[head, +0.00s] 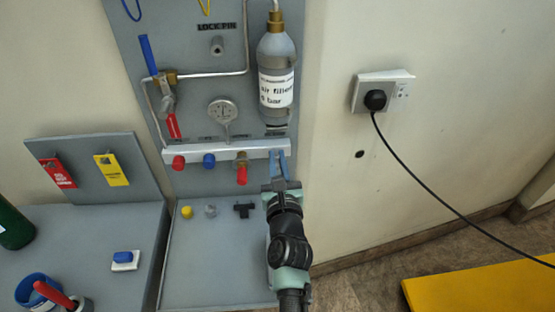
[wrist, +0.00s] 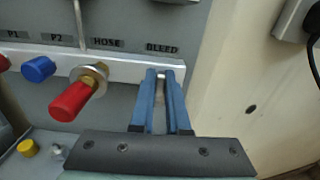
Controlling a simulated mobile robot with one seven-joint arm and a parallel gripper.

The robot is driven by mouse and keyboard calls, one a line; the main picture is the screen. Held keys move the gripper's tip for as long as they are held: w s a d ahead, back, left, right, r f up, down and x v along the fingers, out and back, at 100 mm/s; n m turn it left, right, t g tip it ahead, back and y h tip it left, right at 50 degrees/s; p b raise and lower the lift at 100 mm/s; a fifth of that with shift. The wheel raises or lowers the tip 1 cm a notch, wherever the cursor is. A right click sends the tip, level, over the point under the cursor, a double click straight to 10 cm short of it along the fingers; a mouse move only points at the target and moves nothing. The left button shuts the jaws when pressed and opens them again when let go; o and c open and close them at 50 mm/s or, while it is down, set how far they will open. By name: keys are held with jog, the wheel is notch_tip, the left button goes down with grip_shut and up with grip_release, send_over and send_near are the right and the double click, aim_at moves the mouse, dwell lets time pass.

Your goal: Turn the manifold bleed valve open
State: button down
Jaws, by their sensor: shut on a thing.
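The manifold (head: 225,150) is a pale horizontal bar low on the grey panel. In the wrist view my gripper (wrist: 166,76) is just below the BLEED label, shut on the bleed valve (wrist: 160,92), a small metallic part showing between the fingers. Most of the valve is hidden by the fingers, so its turned angle cannot be told.
Left of my gripper, a red-capped brass hose fitting (head: 241,170), a blue cap (head: 209,161) and a red cap (head: 178,162) stick out of the bar. A bottle (head: 277,75) hangs above. A black-corded plug (head: 375,99) is on the wall at right.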

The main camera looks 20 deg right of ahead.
jog(key=n, duration=0.4)
jog(key=shift+a+f, duration=0.1)
jog(key=n, duration=0.4)
jog(key=shift+a+f+n, duration=0.1)
jog(key=shift+n, duration=0.3)
jog(key=n+b, duration=0.2)
jog(key=n, duration=0.4)
jog(key=n+b, duration=0.1)
jog(key=n, duration=0.5)
jog(key=f+n+b, duration=0.1)
jog(key=n+b, duration=0.1)
jog(key=n, duration=0.4)
jog(key=shift+f+b, duration=0.1)
jog(key=shift+b, duration=0.25)
jog(key=n+b, duration=0.2)
jog(key=n, duration=0.2)
jog(key=shift+n, duration=0.3)
jog(key=shift+d+n+b, duration=0.15)
jog(key=shift+n+b, duration=0.3)
jog(key=shift+n, duration=0.6)
jog(key=shift+d+n+b, duration=0.1)
jog(key=shift+n+b, duration=0.3)
jog(key=shift+n, duration=0.65)
